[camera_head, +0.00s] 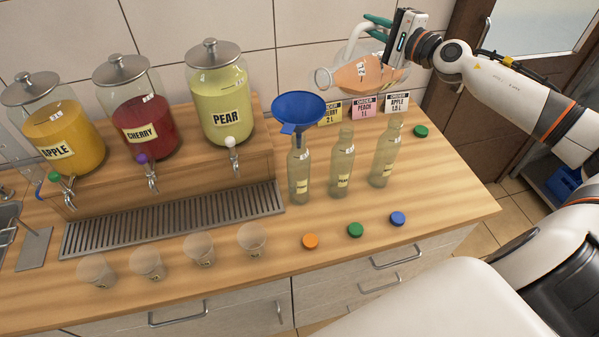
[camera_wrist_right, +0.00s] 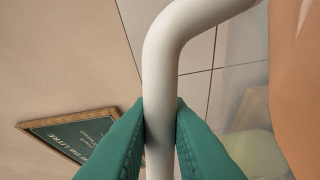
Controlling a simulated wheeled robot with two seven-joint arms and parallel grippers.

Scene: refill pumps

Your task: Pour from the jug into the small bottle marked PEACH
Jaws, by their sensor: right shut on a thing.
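The clear jug (camera_head: 368,76) holds peach-orange liquid. It is tipped in the air with its mouth to the left, above and right of the blue funnel (camera_head: 298,108); I see no stream. My right gripper (camera_head: 377,27) is shut on the jug's white handle (camera_head: 352,42). In the right wrist view its green fingers (camera_wrist_right: 160,122) clasp the handle (camera_wrist_right: 160,80), with orange liquid (camera_wrist_right: 297,80) at the right. The funnel sits in the leftmost small bottle (camera_head: 299,165). Its label is too small to read surely. My left gripper is not in view.
Two more bottles stand to the right, a middle one (camera_head: 342,160) and a right one (camera_head: 385,155). Order cards, including PEACH 1 L (camera_head: 364,108), stand behind. Apple, cherry and pear dispensers (camera_head: 222,100) stand at left.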

